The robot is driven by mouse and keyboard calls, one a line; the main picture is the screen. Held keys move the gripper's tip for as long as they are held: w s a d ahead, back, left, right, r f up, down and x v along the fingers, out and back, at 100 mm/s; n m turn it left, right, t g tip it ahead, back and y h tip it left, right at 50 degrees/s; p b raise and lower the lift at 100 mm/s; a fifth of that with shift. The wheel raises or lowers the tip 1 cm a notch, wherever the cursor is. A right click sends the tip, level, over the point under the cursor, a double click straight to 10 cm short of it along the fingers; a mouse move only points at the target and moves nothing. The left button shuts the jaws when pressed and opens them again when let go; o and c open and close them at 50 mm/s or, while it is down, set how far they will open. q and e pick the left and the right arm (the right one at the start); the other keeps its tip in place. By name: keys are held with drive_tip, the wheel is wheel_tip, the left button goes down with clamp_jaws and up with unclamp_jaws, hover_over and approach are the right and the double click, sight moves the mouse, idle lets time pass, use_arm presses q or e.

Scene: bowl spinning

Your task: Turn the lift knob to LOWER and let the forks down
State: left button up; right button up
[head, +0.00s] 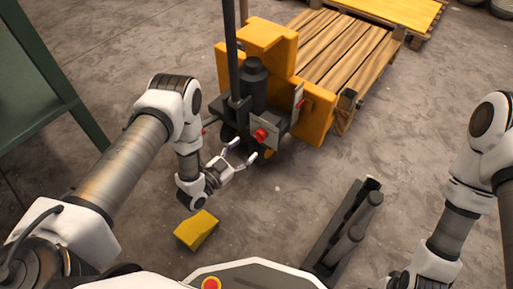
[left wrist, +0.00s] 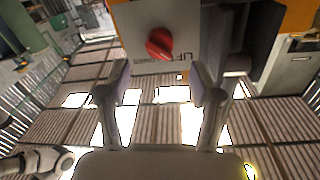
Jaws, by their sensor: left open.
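The lift knob (head: 260,134) is red and sits on a light grey panel (head: 265,124) on the near side of a yellow pallet truck (head: 270,42). In the left wrist view the knob (left wrist: 160,43) is beyond the fingertips, its narrow end slanting to the lower right. Lettering beside it is too partial to read surely. My left gripper (head: 243,152) is open and empty, just in front of and below the knob, apart from it. It also shows in the left wrist view (left wrist: 160,84). The forks are hidden under a wooden pallet (head: 340,45). My right gripper is out of view.
A yellow block (head: 196,230) lies on the floor below my left gripper. A dark object with cylinders (head: 345,228) lies to the right. A green frame (head: 45,75) stands at the left, another pallet (head: 400,12) behind. The floor right of the truck is clear.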

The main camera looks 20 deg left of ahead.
sight(257, 138)
use_arm(q)
drive_tip(key=b+x, duration=0.2)
drive_tip(key=x, duration=0.4)
drive_tip(key=shift+w+d+b, duration=0.1)
drive_tip(key=shift+w+b, duration=0.2)
drive_tip(key=shift+b, duration=0.05)
drive_tip(key=c, duration=1.1)
drive_tip(key=shift+c, duration=0.2)
